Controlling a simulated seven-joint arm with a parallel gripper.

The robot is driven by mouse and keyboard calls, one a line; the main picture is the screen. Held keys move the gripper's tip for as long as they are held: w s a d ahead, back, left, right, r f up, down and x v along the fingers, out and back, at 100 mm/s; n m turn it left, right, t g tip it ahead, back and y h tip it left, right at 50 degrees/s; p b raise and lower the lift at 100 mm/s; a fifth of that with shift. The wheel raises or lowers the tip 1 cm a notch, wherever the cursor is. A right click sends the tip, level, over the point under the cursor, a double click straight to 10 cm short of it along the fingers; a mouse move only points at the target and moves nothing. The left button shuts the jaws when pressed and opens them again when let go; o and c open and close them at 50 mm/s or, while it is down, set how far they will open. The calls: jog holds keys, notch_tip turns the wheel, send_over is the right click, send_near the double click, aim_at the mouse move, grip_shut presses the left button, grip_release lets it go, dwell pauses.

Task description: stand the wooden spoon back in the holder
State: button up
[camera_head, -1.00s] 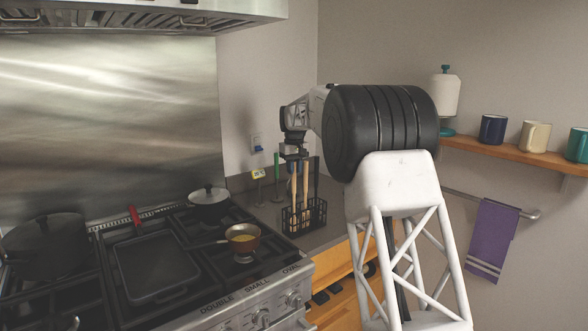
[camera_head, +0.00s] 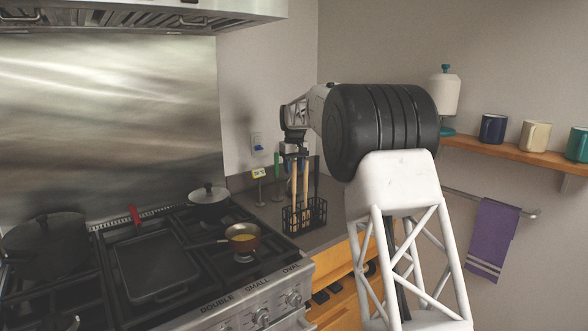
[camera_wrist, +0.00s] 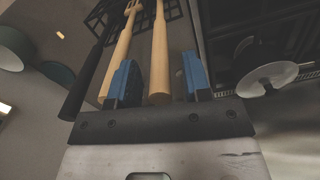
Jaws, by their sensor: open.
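The black wire holder (camera_head: 318,216) stands on the counter right of the stove. Two wooden handles stand upright in it, a left one (camera_head: 294,188) and a right one (camera_head: 305,184); which is the spoon I cannot tell, as their heads are not clear. My gripper (camera_head: 296,156) is just above them, pointing down. In the wrist view my gripper (camera_wrist: 160,82) is open, with one wooden handle (camera_wrist: 158,50) between its blue fingers, gaps showing on both sides. The other wooden handle (camera_wrist: 122,50) passes beside the left finger. The holder's mesh (camera_wrist: 98,18) shows at the top.
A black handle (camera_wrist: 85,80) lies left of the fingers in the wrist view. A small timer stand (camera_head: 259,174) is behind; the wall is close.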

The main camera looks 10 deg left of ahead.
notch_tip(320, 180, up, 12)
jog(key=shift+f, duration=0.1)
dwell(0.5)
dwell(0.6)
jog(key=s+d+r+m, duration=0.1)
jog(key=s+d, duration=0.6)
jog(key=s, duration=0.3)
jog(key=s+d+r+m+t, duration=0.1)
jog(key=s+d+r, duration=0.1)
jog(key=s+d, duration=0.7)
jog(key=s+d+r+m, duration=0.1)
jog(key=s+d, duration=0.4)
jog(key=s, duration=0.7)
jog(key=s+d+f+m, duration=0.1)
jog(key=s+d+f, duration=0.2)
jog(key=s+f, duration=0.4)
jog(key=s+d+f+m+t, duration=0.1)
jog(key=s+d+f, duration=0.3)
jog(key=s, duration=1.5)
jog(key=s+d+f+m, duration=0.2)
jog(key=s+d+f, duration=0.1)
jog(key=s+f, duration=0.7)
jog(key=s, duration=0.4)
jog(key=shift+d+t, duration=0.3)
